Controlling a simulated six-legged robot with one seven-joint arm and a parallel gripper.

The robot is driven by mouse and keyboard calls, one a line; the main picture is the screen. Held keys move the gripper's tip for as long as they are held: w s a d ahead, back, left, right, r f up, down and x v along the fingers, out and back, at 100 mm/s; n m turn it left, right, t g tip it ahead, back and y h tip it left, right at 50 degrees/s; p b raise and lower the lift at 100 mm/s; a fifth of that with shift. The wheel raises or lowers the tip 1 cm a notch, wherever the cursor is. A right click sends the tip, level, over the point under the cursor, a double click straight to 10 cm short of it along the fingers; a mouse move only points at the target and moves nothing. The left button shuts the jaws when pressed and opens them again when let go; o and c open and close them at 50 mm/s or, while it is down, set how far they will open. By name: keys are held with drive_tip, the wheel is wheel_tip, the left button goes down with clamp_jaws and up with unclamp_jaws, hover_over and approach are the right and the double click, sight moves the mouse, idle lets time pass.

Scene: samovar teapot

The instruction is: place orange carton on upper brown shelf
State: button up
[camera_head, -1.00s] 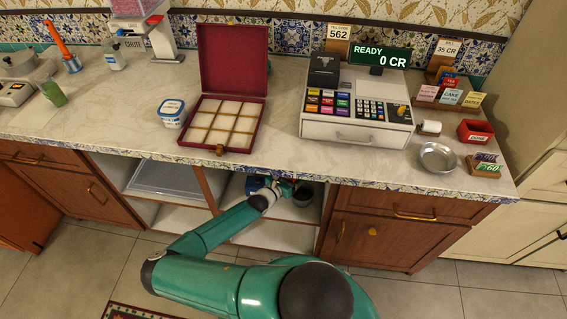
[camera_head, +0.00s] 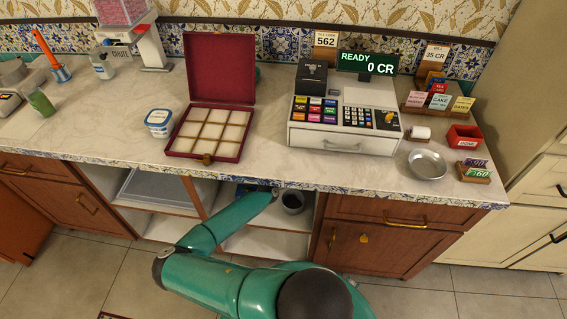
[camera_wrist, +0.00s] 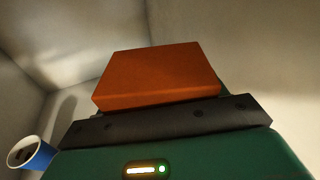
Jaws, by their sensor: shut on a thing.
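The orange carton (camera_wrist: 158,76) shows large in the wrist view, held at my gripper (camera_wrist: 165,122), whose dark jaw bar lies just below it. My gripper is shut on the carton. In the head view my arm reaches under the counter into the upper open shelf (camera_head: 262,210) of the brown cabinet. The counter edge and my arm hide the gripper and carton there. Pale walls surround the carton in the wrist view. I cannot tell whether the carton touches the shelf board.
A blue cup (camera_wrist: 31,154) shows at lower left in the wrist view. The counter edge (camera_head: 300,186) lies close above my forearm. A wooden divider (camera_head: 193,196) stands to the left.

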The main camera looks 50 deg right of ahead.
drive_tip(key=w+d+f, duration=0.8)
drive_tip(key=f, duration=0.1)
drive_tip(key=shift+w+d, duration=0.15)
drive_tip(key=shift+w+d+f, duration=0.1)
drive_tip(key=shift+f, duration=1.5)
drive_tip(key=shift+f, duration=0.6)
drive_tip(key=o, duration=1.7)
drive_tip(key=shift+o, duration=0.2)
